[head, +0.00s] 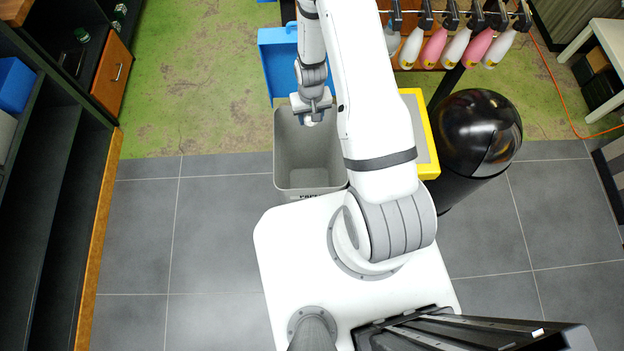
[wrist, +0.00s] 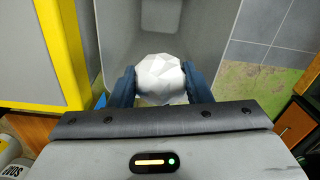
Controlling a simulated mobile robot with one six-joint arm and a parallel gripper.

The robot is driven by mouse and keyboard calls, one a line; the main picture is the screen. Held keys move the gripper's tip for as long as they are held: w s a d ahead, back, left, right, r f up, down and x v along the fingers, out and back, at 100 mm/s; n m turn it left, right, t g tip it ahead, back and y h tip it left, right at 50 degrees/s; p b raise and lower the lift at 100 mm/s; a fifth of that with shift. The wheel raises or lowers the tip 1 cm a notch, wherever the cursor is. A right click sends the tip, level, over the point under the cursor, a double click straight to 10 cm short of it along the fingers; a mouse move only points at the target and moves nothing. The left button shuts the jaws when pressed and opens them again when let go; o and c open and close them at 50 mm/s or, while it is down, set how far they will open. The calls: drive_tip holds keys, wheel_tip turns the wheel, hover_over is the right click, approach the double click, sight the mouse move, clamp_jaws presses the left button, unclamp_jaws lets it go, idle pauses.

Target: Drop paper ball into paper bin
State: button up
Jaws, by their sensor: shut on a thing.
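My gripper (wrist: 161,84) is shut on a white faceted paper ball (wrist: 160,75), which sits between its two dark fingers in the wrist view. In the head view my gripper (head: 310,115) is over the far part of the open grey paper bin (head: 300,180), with a bit of the white ball showing at its tip. The bin's inside (wrist: 165,25) fills the middle of the wrist view behind the ball. The bin floor looks bare where it shows. The ball's exact height above the rim is hard to tell.
A yellow-edged bin (head: 428,135) stands right of the grey bin, with a black round-topped bin (head: 480,135) beyond it. A blue bin (head: 278,60) stands behind. Dark shelves (head: 60,160) line the left side. Grey floor tiles (head: 140,240) are clear left of my base.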

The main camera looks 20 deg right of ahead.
drive_tip(key=shift+n, duration=0.8)
drive_tip(key=f+b, duration=0.1)
drive_tip(key=b, duration=0.2)
drive_tip(key=f+b, duration=0.1)
drive_tip(key=b, duration=0.2)
drive_tip(key=f+b, duration=0.2)
drive_tip(key=b, duration=0.2)
drive_tip(key=shift+w+a, duration=0.15)
drive_tip(key=shift+w, duration=0.2)
wheel_tip(320, 180, down, 2)
drive_tip(key=n+b, duration=0.1)
drive_tip(key=b, duration=0.6)
drive_tip(key=shift+f, duration=0.1)
drive_tip(key=f+n+b, duration=0.1)
drive_tip(key=b, duration=0.4)
drive_tip(key=shift+s, duration=0.4)
wheel_tip(320, 180, down, 6)
drive_tip(key=b, duration=0.4)
drive_tip(key=shift+r, duration=0.1)
drive_tip(key=o, duration=1)
